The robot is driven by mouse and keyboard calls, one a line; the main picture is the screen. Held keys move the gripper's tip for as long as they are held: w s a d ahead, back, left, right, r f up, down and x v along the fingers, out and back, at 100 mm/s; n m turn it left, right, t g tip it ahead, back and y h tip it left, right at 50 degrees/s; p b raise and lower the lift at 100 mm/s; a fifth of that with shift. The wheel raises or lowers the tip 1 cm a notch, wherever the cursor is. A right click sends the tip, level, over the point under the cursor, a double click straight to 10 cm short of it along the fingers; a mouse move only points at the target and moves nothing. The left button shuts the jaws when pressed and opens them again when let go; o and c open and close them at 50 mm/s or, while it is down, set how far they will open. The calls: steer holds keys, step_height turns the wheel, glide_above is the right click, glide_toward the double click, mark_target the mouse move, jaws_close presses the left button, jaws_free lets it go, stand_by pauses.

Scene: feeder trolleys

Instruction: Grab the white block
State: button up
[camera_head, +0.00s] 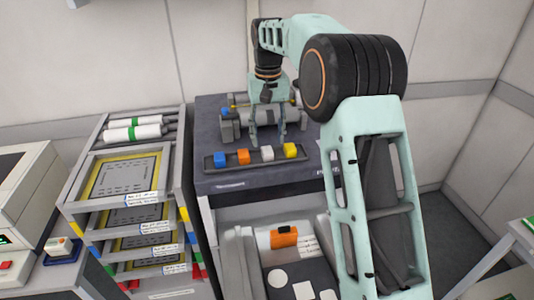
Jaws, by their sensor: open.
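The white block (267,153) sits in a dark shallow tray (210,166) on top of the dark trolley. It stands in a row between an orange block (243,156) on its left and a yellow block (290,150) on its right. A blue block (220,159) is at the row's left end. My gripper (268,145) points down over the tray, its fingers apart on either side of the white block's position. The fingers look slightly behind or above the block; the exact height cannot be told. Nothing is held.
Behind the tray lies a grey cylindrical device (228,125), close to my gripper. A rack of framed panels (90,160) with white rolls (134,132) on top stands left. Below the trolley top, an open drawer holds an orange item (284,237). The wall is close behind.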

mark_target(267, 150)
steer(key=shift+w+a+f+p, duration=0.1)
steer(key=shift+w+f+p, duration=0.05)
steer(key=shift+f, duration=0.95)
steer(key=shift+w+f+p, duration=0.15)
steer(key=shift+f, duration=0.95)
steer(key=shift+c, duration=0.4)
jaws_close()
steer(key=shift+r, duration=0.1)
